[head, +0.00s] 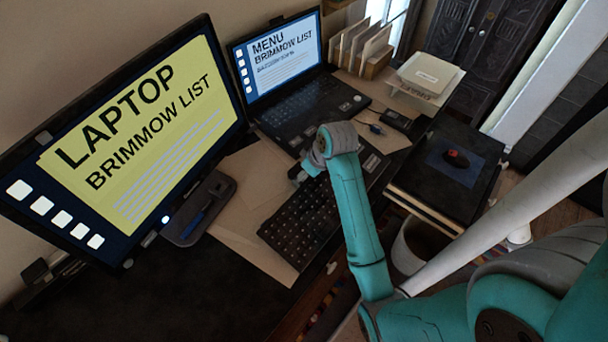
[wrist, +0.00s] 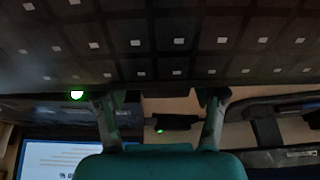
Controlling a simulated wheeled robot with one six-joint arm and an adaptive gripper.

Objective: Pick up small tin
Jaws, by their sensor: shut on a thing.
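I cannot make out a small tin in either view. In the head view my gripper (head: 303,174) points down at the back edge of the black keyboard (head: 297,225), partly hidden by my teal wrist. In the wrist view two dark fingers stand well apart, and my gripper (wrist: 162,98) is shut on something. Its fingertips meet the dark edge of the keyboard (wrist: 150,45), which fills the top of that view. What is between the fingertips is hidden or too dark to name.
A large monitor (head: 150,135) and an open laptop (head: 300,85) stand along the wall side. A dark tray with a pen (head: 200,210) lies before the monitor. At right, a small red and dark object (head: 456,158) lies on a black surface. A bin (head: 415,250) stands below.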

